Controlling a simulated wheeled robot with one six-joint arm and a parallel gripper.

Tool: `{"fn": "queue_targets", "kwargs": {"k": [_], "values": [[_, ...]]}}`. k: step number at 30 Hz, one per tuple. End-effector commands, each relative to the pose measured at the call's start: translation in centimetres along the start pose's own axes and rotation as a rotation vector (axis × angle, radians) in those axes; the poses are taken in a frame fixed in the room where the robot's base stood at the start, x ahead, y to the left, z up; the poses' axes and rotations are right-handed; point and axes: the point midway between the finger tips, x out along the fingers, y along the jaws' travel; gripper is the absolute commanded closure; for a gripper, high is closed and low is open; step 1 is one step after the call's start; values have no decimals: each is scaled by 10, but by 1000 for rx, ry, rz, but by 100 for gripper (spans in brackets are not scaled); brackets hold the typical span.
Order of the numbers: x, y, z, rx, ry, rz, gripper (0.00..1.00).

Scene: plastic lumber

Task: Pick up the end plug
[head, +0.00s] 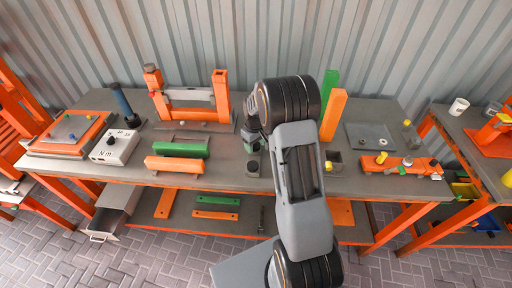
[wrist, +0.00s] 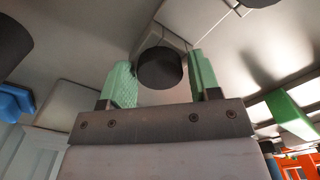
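A dark round piece, which looks like the end plug (wrist: 162,68), shows between the green fingers of my gripper (wrist: 163,80) in the wrist view. In the head view my gripper (head: 251,142) hangs over the middle of the grey bench, left of my forearm. A small dark piece (head: 253,168) stands on the bench just below it; I cannot tell whether this is the same piece.
The grey bench (head: 225,175) holds a green bar (head: 180,149) and an orange bar (head: 174,165) to the left, with an orange frame (head: 220,96) behind. Upright green (head: 328,92) and orange (head: 333,115) posts stand to the right. A white box (head: 114,146) is farther left.

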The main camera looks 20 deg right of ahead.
Motion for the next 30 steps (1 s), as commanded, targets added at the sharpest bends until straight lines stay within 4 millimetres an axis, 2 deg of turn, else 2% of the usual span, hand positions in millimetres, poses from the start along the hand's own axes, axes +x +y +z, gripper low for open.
{"fn": "queue_targets", "kwargs": {"k": [1, 11, 22, 28, 30], "values": [[0, 0, 0, 0, 0, 0, 48], [0, 0, 0, 0, 0, 0, 78], [-7, 0, -1, 0, 2, 1, 79], [-32, 0, 0, 0, 4, 2, 79], [-42, -10, 2, -3, 4, 2, 79]]}}
